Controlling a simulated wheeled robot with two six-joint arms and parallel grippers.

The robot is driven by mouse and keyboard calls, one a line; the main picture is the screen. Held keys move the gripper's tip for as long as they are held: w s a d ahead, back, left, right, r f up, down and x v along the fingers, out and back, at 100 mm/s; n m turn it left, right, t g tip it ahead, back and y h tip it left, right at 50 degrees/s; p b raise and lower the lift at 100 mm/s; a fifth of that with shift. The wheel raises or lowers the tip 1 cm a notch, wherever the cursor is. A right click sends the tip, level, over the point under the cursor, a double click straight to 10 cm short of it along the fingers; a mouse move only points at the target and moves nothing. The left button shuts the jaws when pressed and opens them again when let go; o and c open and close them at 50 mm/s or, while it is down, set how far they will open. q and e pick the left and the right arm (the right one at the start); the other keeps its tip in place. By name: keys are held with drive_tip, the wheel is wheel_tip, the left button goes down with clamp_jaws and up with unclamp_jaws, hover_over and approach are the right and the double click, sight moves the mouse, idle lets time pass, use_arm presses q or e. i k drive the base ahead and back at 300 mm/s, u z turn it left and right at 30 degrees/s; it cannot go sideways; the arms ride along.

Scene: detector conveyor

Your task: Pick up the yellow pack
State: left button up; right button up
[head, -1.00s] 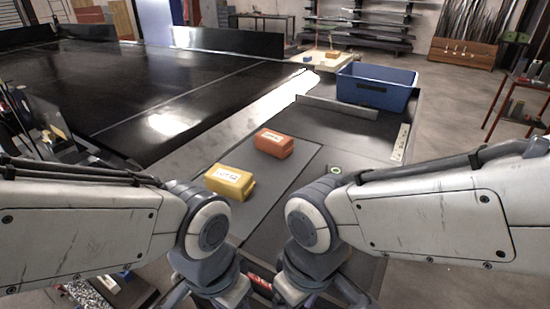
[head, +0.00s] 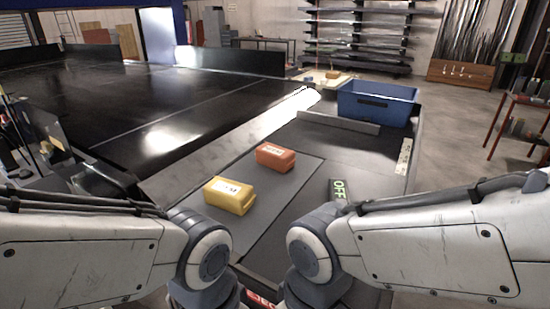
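The yellow pack (head: 231,197) lies on a dark grey mat on the table, with a white label on its top. It sits just beyond my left arm's wrist joint, apart from it. An orange-red pack (head: 275,158) with a white label lies farther back and to the right on the same mat. Both my arms reach in from the lower left and lower right. Their grippers are below the picture's bottom edge, so neither gripper shows.
A blue crate (head: 376,104) stands at the table's back right, behind a low grey bar (head: 339,122). A wide black conveyor (head: 150,110) fills the left. The mat around the packs is clear.

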sight(230, 196)
drive_tip(key=u, duration=0.1)
drive_tip(key=k, duration=0.45)
drive_tip(key=u, duration=1.7)
drive_tip(key=i, duration=0.7)
drive_tip(key=z, duration=0.6)
drive_tip(key=i, duration=0.65)
drive_tip(key=z, duration=0.7)
